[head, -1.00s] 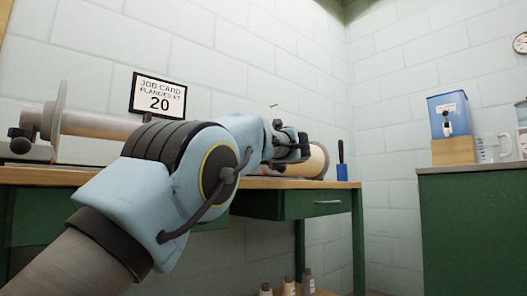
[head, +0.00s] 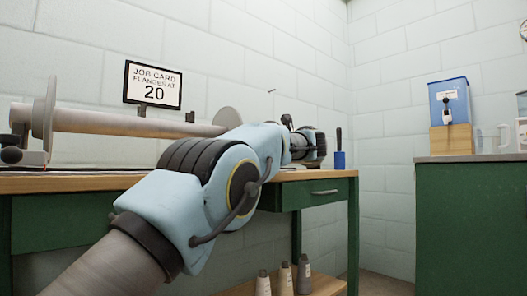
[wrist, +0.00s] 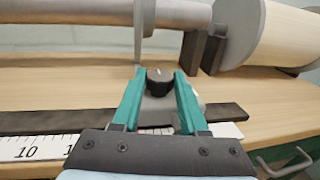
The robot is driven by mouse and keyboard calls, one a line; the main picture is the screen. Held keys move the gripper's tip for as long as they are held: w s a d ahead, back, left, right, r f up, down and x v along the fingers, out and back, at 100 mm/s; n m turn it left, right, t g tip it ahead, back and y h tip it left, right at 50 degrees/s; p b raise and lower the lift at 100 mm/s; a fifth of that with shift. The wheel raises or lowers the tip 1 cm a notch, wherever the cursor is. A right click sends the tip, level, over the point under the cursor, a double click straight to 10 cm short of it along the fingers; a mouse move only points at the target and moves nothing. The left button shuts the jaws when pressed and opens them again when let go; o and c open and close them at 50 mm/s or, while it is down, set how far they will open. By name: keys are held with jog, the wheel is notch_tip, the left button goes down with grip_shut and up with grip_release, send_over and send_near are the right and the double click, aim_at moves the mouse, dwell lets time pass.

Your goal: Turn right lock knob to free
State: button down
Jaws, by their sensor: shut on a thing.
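The lock knob (wrist: 158,80), black and round with a pale mark on top, sits between my teal fingers in the wrist view. My gripper (wrist: 160,84) is shut on it from both sides. The knob stands on a grey block (wrist: 155,108) beside a thin flange disc (wrist: 143,25), which sits around a grey tube (wrist: 75,12). In the head view my arm hides this knob and my fingertips. The flange (head: 229,118) on that side shows behind my arm, on the tube (head: 130,122).
A ruler (wrist: 40,147) and a dark rail (wrist: 50,121) run along the wooden bench (head: 60,184). A pale roll (wrist: 290,35) and dark bracket (wrist: 203,48) stand beyond my fingers at right. A blue cup (head: 340,160) stands at the bench's right end. The job card (head: 153,84) reads 20.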

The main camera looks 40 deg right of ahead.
jog(key=shift+c, duration=2.2)
grip_release()
jog(key=v, duration=1)
jog(key=shift+s+p, duration=0.3)
jog(key=shift+s, duration=0.05)
